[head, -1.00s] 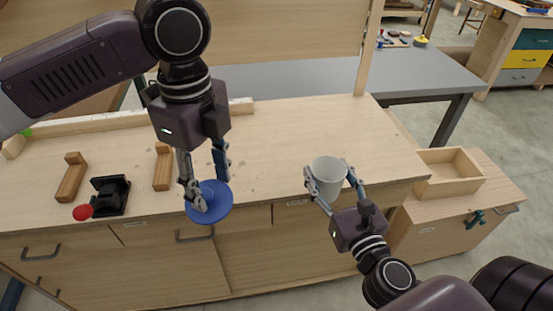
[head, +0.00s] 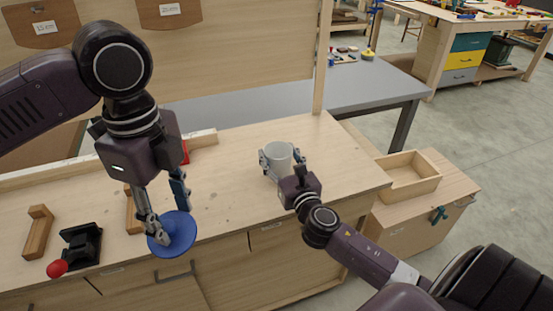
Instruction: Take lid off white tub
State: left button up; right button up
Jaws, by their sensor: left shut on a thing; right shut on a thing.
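The white tub (head: 278,158) is at the right part of the workbench, upright and without a lid on it. My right gripper (head: 282,163) is shut on the tub, its fingers on both sides of the wall. The blue lid (head: 174,236) is apart from the tub, to the left near the bench's front edge. My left gripper (head: 168,222) is shut on the lid from above, holding it by its middle. The tub's base is partly hidden by my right gripper, so I cannot tell whether it touches the bench.
The workbench top (head: 330,165) is clear right of the tub. Wooden blocks (head: 38,231) and a black device with a red knob (head: 80,246) stand at the left. An open wooden tray (head: 408,178) sits on a lower cabinet at right. A grey table (head: 365,88) stands behind.

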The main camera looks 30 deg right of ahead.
aim_at(274, 157)
jog(key=shift+w+d, duration=0.1)
jog(key=shift+w, duration=0.45)
jog(key=shift+w+f, duration=0.15)
jog(key=shift+f, duration=0.05)
jog(key=shift+f+b, duration=0.55)
jog(key=shift+f, duration=1)
jog(key=shift+f, duration=0.1)
jog(key=shift+f, duration=0.15)
jog(key=o, duration=1.7)
